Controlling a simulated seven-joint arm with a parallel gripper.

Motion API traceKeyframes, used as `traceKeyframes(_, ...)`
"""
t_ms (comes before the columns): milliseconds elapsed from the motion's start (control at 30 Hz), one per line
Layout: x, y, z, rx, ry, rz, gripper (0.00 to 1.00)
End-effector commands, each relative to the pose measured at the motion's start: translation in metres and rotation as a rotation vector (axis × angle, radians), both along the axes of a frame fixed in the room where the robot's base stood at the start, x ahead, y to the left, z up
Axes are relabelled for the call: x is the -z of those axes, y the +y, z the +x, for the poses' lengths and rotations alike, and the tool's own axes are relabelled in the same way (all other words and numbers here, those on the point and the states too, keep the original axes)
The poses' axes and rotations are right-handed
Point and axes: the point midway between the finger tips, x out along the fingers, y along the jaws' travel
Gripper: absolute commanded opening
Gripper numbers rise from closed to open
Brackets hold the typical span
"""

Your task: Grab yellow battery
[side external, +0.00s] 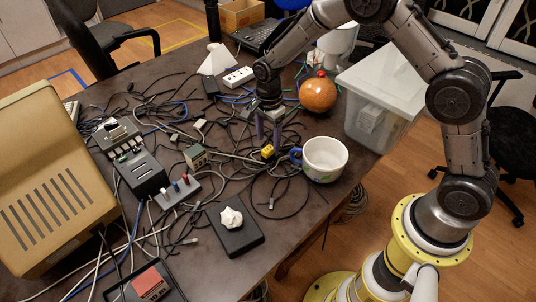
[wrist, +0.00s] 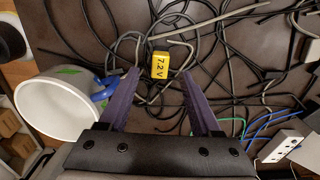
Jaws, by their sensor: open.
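The yellow battery (side external: 267,151) lies among black cables on the dark table, left of the white mug. In the wrist view the yellow battery (wrist: 160,65), marked "7.2 V", shows just beyond and between my fingertips. My gripper (wrist: 161,74) is open and empty, with its two purple fingers spread either side of the line to the battery. In the side view my gripper (side external: 268,138) points down, close to the battery. I cannot tell the exact height gap.
A white mug (side external: 325,160) with a blue handle stands close to the battery; it fills the left of the wrist view (wrist: 62,107). An orange ball (side external: 318,95) and a clear bin (side external: 385,85) stand behind. Tangled cables cover the table. A power strip (side external: 237,77) lies farther back.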

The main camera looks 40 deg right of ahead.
Motion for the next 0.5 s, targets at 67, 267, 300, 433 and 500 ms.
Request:
traceKeyframes(67,0.013,0.001,-0.001,0.0,0.006,0.0,0.65)
traceKeyframes(267,0.04,0.002,-0.001,0.0,0.005,0.0,0.65)
traceKeyframes(300,0.043,0.002,-0.001,0.0,0.004,0.0,0.65)
traceKeyframes(433,0.046,0.002,0.0,0.0,0.001,0.0,0.65)
traceKeyframes(500,0.046,0.002,0.0,0.0,0.001,0.0,0.65)
